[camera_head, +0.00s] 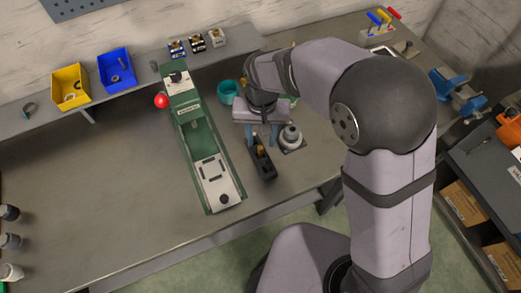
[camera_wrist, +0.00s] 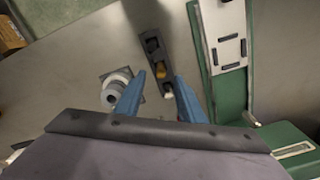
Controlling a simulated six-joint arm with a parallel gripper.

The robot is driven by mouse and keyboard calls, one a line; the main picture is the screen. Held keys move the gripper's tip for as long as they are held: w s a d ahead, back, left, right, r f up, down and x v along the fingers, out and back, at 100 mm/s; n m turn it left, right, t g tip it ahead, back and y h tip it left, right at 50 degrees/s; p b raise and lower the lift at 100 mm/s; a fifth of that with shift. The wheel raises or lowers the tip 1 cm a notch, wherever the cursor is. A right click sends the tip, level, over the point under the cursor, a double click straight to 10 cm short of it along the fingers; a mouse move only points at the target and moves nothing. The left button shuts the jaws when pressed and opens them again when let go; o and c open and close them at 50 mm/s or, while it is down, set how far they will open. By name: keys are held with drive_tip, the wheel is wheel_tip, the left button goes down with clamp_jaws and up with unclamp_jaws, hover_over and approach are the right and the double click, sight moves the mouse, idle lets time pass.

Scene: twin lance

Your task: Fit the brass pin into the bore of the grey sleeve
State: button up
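A brass pin (camera_wrist: 161,70) stands in a slot of a black holder block (camera_head: 266,172); the block also shows in the wrist view (camera_wrist: 152,45). A pale piece, too small to name, shows in the block nearer the gripper. The grey sleeve (camera_head: 291,136) sits on a dark square plate just right of the block; in the wrist view the sleeve (camera_wrist: 113,92) is at the left, its round bore facing up. My gripper (camera_head: 262,143) is above the block with its blue fingers apart; in the wrist view the gripper (camera_wrist: 160,78) has its fingertips either side of the block's line, empty.
A long green fixture (camera_head: 205,145) lies left of the block, close by. A red ball (camera_head: 161,101) is beside it. A teal cup (camera_head: 228,92) stands behind my gripper. Yellow (camera_head: 70,87) and blue (camera_head: 116,69) bins are on the rear shelf.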

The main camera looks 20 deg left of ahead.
sight(260, 147)
drive_tip(key=m, duration=0.2)
drive_tip(key=r+m, duration=0.1)
drive_tip(key=m, duration=0.1)
drive_tip(key=shift+w+a+r+m, duration=0.1)
drive_tip(key=shift+w+a+m, duration=0.1)
drive_tip(key=shift+m, duration=0.7)
drive_tip(key=shift+f+p, duration=0.4)
drive_tip(key=shift+f, duration=0.7)
drive_tip(key=shift+s+d+f+p, duration=0.1)
drive_tip(key=shift+s+f+p, duration=0.1)
drive_tip(key=shift+f+p, duration=1.1)
drive_tip(key=shift+f, duration=1.3)
clamp_jaws()
